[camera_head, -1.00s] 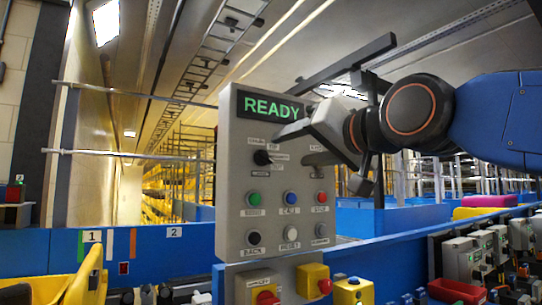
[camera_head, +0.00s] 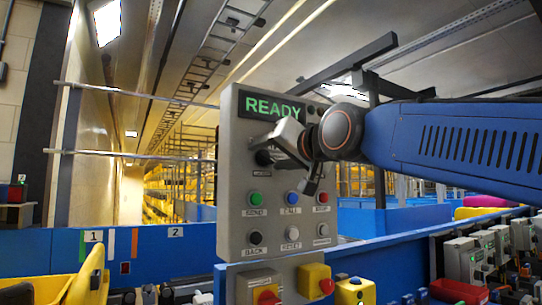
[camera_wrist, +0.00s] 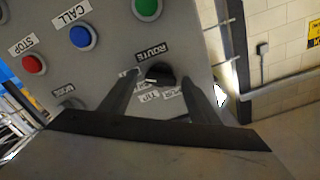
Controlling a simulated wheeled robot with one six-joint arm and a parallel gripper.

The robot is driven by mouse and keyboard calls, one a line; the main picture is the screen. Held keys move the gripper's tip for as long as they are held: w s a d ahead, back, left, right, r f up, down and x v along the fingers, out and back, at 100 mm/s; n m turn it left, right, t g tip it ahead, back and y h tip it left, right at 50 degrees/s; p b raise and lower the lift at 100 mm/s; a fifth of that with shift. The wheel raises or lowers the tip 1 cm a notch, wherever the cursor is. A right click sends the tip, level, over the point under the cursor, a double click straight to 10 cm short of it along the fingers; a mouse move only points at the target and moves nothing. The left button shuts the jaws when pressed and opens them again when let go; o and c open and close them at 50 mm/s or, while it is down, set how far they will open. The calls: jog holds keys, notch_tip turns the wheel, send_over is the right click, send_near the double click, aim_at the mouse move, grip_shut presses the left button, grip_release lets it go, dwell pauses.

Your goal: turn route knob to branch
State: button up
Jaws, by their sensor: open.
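The grey control panel (camera_head: 237,190) stands upright with a green READY display (camera_head: 272,107). The black route knob (camera_head: 264,158) is on its left side below the display, partly covered by my gripper. In the wrist view the route knob (camera_wrist: 161,75) sits under a ROUTE label, with small position labels around it that are partly hidden. Its white pointer mark faces left in that view. My gripper (camera_wrist: 158,84) is open, with one finger on each side of the knob; I cannot tell whether they touch it. In the head view my gripper (camera_head: 262,148) is close to the panel.
Below the knob are a green button (camera_head: 255,199), a blue button (camera_head: 292,198), a red button (camera_head: 321,197) and a lower button row. Red-and-yellow emergency stops (camera_head: 266,297) sit under the panel. A blue conveyor wall (camera_head: 400,243) runs to the right.

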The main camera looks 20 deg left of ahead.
jog(key=shift+c, duration=0.7)
jog(key=c, duration=0.9)
jog(key=n, duration=0.3)
jog(key=shift+n, duration=0.3)
jog(key=shift+s+a+n, duration=0.1)
jog(key=shift+n, duration=1.9)
